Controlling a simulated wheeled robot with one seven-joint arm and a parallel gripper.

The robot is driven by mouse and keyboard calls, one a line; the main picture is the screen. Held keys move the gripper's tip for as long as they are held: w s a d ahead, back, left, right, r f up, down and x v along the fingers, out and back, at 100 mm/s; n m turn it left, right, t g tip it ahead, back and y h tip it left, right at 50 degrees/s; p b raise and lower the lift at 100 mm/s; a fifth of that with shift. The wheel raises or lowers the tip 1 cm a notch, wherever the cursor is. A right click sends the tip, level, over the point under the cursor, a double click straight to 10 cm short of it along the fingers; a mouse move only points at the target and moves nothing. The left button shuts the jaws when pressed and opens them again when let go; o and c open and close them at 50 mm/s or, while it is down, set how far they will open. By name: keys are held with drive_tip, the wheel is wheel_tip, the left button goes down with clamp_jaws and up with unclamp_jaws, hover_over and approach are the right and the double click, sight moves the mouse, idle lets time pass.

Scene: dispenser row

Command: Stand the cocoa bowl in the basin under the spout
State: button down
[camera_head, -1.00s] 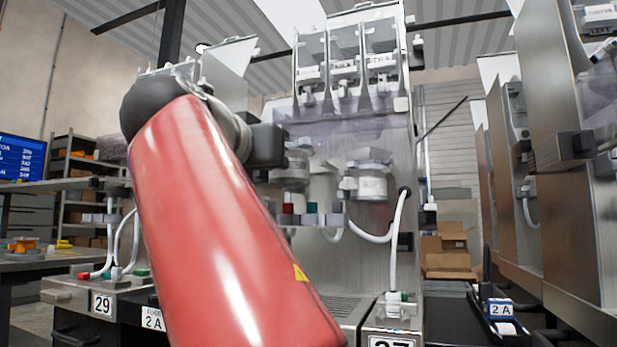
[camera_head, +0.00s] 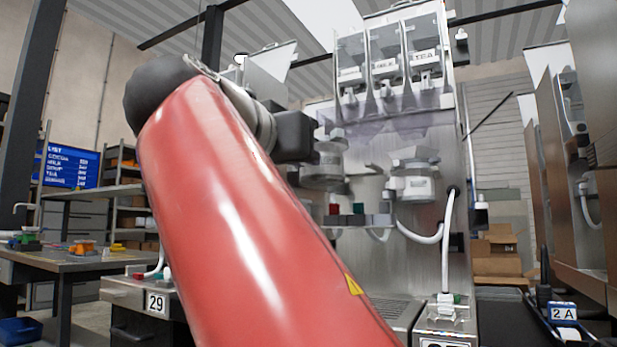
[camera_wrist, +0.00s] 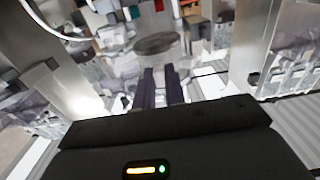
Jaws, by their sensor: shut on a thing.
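My gripper (camera_head: 318,138) is at the end of my red arm, in front of the left part of the dispenser machine. In the wrist view its two dark fingers (camera_wrist: 160,80) point at a round grey thing (camera_wrist: 155,43), which looks like the cocoa bowl. The gripper is shut on it, though the contact is blurred. In the head view a round grey body (camera_head: 322,172) shows beside the gripper; I cannot tell whether it is the bowl or a machine part. The spout and the basin under it cannot be clearly made out.
The dispenser machine (camera_head: 385,120) has three clear hoppers on top and a metal unit (camera_head: 412,182) with a white hose at right. Steel cabinets stand right, a table (camera_head: 90,258) left. Open boxes (camera_head: 497,258) lie behind.

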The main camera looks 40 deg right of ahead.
drive_tip(key=shift+s+a, duration=0.15)
drive_tip(key=shift+a, duration=0.15)
idle(0.4)
